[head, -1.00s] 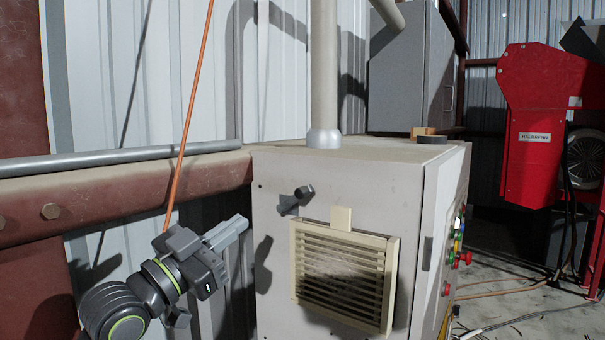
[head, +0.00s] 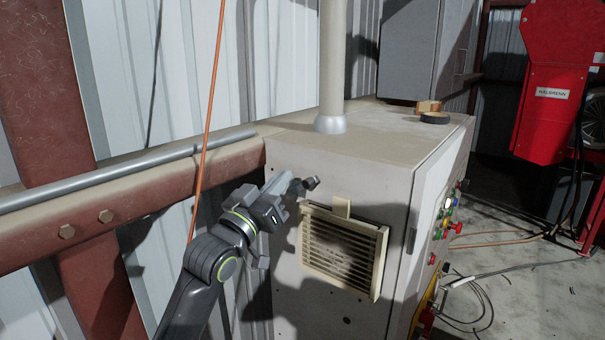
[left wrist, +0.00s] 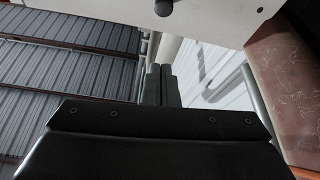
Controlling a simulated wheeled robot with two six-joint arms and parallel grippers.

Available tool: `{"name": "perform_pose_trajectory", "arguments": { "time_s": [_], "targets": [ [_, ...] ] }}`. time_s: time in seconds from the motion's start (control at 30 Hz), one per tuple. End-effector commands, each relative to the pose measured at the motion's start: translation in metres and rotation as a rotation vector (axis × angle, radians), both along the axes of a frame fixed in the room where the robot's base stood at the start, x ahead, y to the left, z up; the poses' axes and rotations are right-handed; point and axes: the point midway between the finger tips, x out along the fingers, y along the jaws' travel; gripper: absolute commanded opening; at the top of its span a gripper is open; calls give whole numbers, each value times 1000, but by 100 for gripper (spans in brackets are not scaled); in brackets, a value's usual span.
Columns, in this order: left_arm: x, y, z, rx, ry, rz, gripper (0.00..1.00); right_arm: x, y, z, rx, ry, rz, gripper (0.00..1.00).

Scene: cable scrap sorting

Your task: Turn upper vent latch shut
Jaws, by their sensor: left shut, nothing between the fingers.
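The vent (head: 342,250) is a beige slatted grille on the front of the grey cabinet, with a beige tab (head: 342,206) at its top edge. A dark latch with a round knob (head: 311,184) sticks out above the vent's upper left corner. My left gripper (head: 287,181) is shut and empty, just left of this latch in the head view, its tips partly overlapping it. In the left wrist view the shut fingers (left wrist: 160,84) point up toward the dark knob (left wrist: 163,7), with a visible gap between them. My right gripper is not in view.
A rusty beam (head: 140,205) and an orange cable (head: 211,95) are at left. Buttons (head: 446,212) line the cabinet's right side. A red machine (head: 560,60) stands at right.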

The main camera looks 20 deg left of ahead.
Motion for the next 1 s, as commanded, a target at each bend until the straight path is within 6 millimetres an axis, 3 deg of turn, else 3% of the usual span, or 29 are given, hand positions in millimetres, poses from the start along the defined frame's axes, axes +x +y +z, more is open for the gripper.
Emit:
{"name": "perform_pose_trajectory", "arguments": {
  "time_s": [0.37, 0.4, 0.6, 1.0],
  "targets": [
    [61, -19, 28, 0, 1, -1, 0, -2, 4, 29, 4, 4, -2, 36],
    [59, -20, 14, -2, 6, -1, 0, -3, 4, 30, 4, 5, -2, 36],
    [57, -23, -10, -1, 2, 0, 0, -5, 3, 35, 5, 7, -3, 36],
    [57, -24, -16, 0, -1, 1, 0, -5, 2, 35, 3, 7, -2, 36]
  ]
}}
